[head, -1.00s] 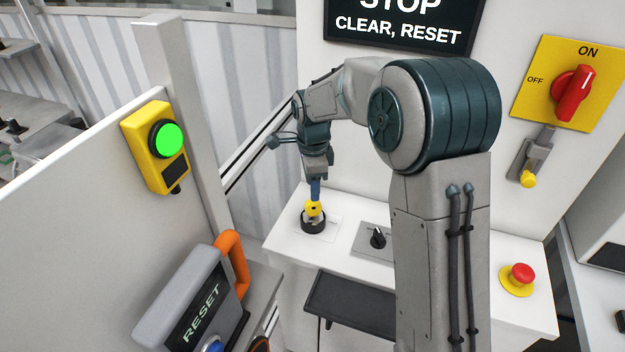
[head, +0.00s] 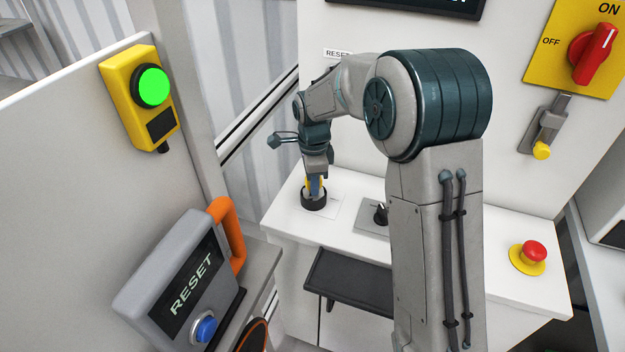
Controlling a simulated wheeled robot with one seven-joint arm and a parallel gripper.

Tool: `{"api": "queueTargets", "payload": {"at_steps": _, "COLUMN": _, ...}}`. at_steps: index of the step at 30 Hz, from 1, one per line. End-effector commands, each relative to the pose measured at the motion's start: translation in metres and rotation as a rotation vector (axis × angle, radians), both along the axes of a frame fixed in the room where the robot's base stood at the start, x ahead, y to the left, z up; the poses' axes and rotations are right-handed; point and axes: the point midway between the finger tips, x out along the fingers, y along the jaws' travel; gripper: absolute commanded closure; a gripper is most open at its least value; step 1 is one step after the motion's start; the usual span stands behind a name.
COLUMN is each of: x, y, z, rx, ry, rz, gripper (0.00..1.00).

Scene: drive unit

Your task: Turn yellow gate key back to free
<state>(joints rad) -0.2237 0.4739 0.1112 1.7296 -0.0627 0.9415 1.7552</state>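The yellow gate key (head: 309,187) stands in a round black key switch (head: 313,202) on the white console top (head: 345,192). Only slivers of its yellow show beside my fingers. My gripper (head: 315,190) points straight down at the key, with its fingers at the key's height. The fingers overlap the key in the head view, and I cannot tell whether they are closed on it. The key's turned angle is hidden.
A black selector knob (head: 380,213) stands right of the key, and a red emergency button (head: 534,252) farther right. A grey box with a blue RESET button (head: 206,328) and orange handle (head: 228,232) is at the front left. A green-lit yellow unit (head: 153,87) hangs on the left panel.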

Motion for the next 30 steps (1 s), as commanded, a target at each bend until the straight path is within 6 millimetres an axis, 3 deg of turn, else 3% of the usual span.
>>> {"api": "queueTargets", "payload": {"at_steps": 5, "x": 0.0001, "y": -0.0001, "z": 0.0002, "rx": 0.000, "ry": 0.000, "rz": 0.037, "gripper": 1.00}}
{"api": "queueTargets", "payload": {"at_steps": 15, "x": -0.0001, "y": 0.0004, "z": 0.0003, "rx": 0.001, "ry": 0.000, "rz": 0.379, "gripper": 1.00}}
{"api": "queueTargets", "payload": {"at_steps": 30, "x": 0.0000, "y": 0.0001, "z": 0.0003, "rx": 0.000, "ry": 0.000, "rz": 0.513, "gripper": 1.00}}
